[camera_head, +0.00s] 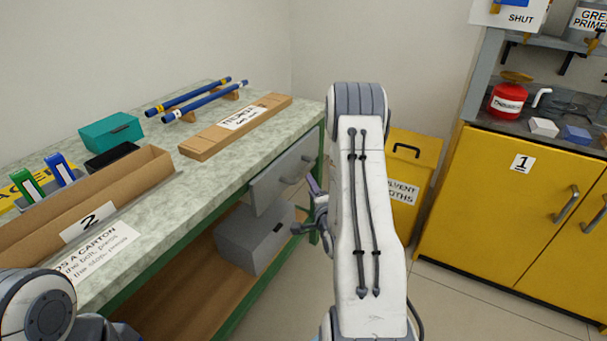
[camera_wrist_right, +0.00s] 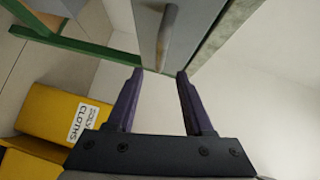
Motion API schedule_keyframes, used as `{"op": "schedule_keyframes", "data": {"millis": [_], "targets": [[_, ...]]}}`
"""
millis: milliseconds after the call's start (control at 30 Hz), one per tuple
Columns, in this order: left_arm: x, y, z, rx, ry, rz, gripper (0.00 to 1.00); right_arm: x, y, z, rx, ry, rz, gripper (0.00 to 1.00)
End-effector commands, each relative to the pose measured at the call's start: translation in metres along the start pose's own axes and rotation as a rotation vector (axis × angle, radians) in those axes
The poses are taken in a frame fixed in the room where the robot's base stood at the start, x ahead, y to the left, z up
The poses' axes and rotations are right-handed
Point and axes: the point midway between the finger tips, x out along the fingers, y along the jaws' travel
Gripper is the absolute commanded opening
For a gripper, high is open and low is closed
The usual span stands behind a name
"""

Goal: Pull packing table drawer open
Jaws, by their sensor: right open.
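The packing table's grey drawer (camera_head: 270,183) sits under the tabletop at its right end and looks shut. Its bar handle (camera_head: 296,178) is on the front face. My right gripper (camera_head: 305,207) is just in front of the drawer, partly hidden by my arm. In the right wrist view, the open purple fingers (camera_wrist_right: 160,75) point at the drawer front (camera_wrist_right: 147,25). The handle bar (camera_wrist_right: 166,38) lines up with the gap between the fingertips; I cannot tell whether it is between them. Part of my left arm shows at bottom left; its gripper is out of view.
The packing table (camera_head: 215,175) carries a long carton (camera_head: 238,127), blue rods (camera_head: 205,100), a teal box (camera_head: 110,132) and an open carton (camera_head: 150,170). A grey box (camera_head: 250,245) stands on the lower shelf. A yellow bin (camera_head: 412,165) and yellow cabinet (camera_head: 500,215) stand right.

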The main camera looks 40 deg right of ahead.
Motion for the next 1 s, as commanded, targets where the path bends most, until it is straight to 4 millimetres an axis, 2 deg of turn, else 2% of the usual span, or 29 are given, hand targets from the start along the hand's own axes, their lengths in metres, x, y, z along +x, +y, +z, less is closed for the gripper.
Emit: {"op": "schedule_keyframes", "data": {"millis": [300, 500, 700, 933, 967, 1000], "targets": [[0.006, 0.0, 0.0, 0.0, 0.0, 0.0, 0.5, 0.057, 0.0, 0.001, -0.004, -0.001, -0.003, 0.52], [0.009, -0.001, 0.001, 0.0, 0.0, 0.0, 0.5, 0.086, 0.0, 0.001, -0.004, -0.002, -0.002, 0.52], [0.009, -0.001, 0.001, 0.0, 0.0, 0.0, 0.5, 0.097, -0.001, 0.001, -0.003, -0.001, 0.001, 0.52], [0.009, -0.001, 0.001, 0.0, 0.0, 0.0, 0.5, 0.098, -0.001, 0.001, -0.004, -0.001, 0.001, 0.52], [0.009, -0.001, 0.001, 0.0, 0.0, 0.0, 0.5, 0.098, -0.001, 0.001, -0.004, -0.001, 0.001, 0.44], [0.009, -0.001, 0.001, 0.0, 0.0, 0.0, 0.5, 0.098, -0.001, 0.001, -0.004, -0.001, 0.001, 0.29]]}}
